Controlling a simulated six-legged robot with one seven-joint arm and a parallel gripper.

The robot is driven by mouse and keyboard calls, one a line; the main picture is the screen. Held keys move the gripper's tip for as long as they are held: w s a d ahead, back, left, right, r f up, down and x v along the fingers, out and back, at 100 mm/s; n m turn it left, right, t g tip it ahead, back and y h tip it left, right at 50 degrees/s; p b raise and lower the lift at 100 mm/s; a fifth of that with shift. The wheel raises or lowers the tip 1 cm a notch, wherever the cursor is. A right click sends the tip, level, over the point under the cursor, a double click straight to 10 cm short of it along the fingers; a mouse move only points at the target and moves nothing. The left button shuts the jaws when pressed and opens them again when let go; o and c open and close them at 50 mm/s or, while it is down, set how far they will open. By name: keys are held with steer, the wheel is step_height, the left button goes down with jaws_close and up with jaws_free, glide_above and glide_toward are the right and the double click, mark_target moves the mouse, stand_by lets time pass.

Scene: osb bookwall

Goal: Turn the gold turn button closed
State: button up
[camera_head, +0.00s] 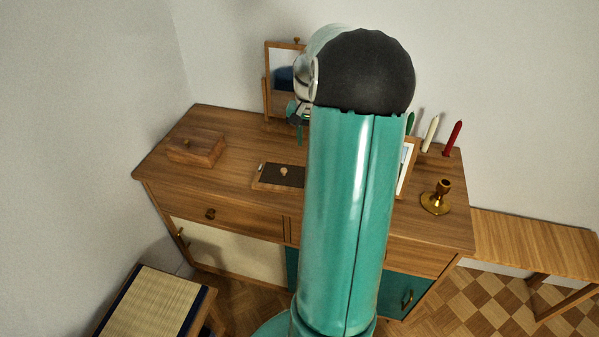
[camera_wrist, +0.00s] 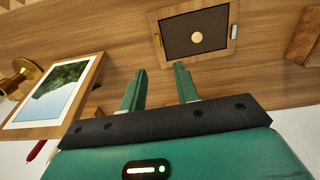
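A wooden frame (camera_head: 257,184) lies on the dresser top with a dark panel (camera_head: 287,175) inside it and a pale round disc on the panel. The wrist view shows the same frame (camera_wrist: 172,60) whole. A small gold-coloured piece, which looks like the gold turn button (camera_wrist: 156,40), sits on its left bar there. A pale, silvery piece (camera_wrist: 234,33) sits on the opposite bar. The gold piece is too small to tell its exact angle. My gripper (camera_wrist: 159,68) is open and empty, apart from the frame. My arm hides the frame's right part in the head view.
A framed picture (camera_wrist: 58,95) stands beside my gripper, left in the wrist view. Dresser top between box and frame is clear.

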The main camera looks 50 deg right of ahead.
steer(key=f, duration=1.3)
steer(key=shift+s+f, duration=0.2)
steer(key=shift+f, duration=0.1)
steer(key=shift+d, duration=0.1)
jaws_close()
